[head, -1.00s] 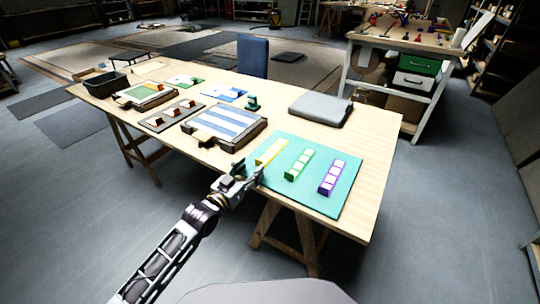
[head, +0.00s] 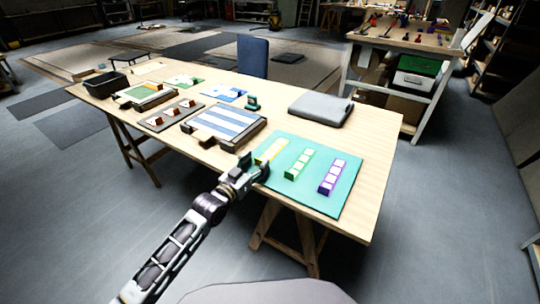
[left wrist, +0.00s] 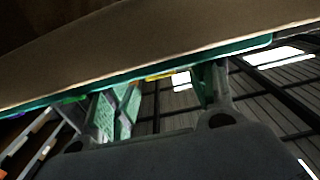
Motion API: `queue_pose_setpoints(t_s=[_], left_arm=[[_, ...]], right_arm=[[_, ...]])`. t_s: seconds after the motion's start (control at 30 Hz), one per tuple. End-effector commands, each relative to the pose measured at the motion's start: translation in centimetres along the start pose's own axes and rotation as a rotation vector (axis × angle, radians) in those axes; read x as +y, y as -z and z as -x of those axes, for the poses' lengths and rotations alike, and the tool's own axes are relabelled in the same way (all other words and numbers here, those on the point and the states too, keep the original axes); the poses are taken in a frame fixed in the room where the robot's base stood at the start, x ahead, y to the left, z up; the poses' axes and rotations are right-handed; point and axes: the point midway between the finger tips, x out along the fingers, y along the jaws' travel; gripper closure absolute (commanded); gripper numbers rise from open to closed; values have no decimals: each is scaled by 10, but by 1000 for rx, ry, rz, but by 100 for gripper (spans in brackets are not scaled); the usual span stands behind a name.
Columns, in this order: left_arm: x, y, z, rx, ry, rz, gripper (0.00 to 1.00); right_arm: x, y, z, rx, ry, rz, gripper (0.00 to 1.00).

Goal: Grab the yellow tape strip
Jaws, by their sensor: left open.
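The yellow tape strip (head: 272,150) lies on the teal mat (head: 312,202) near the table's front edge, left of a green strip (head: 300,164) and a purple strip (head: 332,177). My left gripper (head: 255,167) is open at the mat's front left edge, close to the near end of the yellow strip. In the left wrist view, the fingers of the left gripper (left wrist: 160,98) stand apart, and a sliver of the yellow strip (left wrist: 160,77) shows between them at the mat's edge. Most of the strip is hidden there. My right gripper is not in view.
A striped panel (head: 226,124) lies left of the mat. A grey folded item (head: 320,109) lies behind it. Smaller panels and a black bin (head: 106,83) are farther left. The table's right end is bare. The table edge (left wrist: 120,45) fills the upper left wrist view.

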Motion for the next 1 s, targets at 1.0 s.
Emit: queue_pose_setpoints(t_s=[1.0], left_arm=[[0, 0, -18, 0, 0, 0, 75]], right_arm=[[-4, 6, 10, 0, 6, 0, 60]])
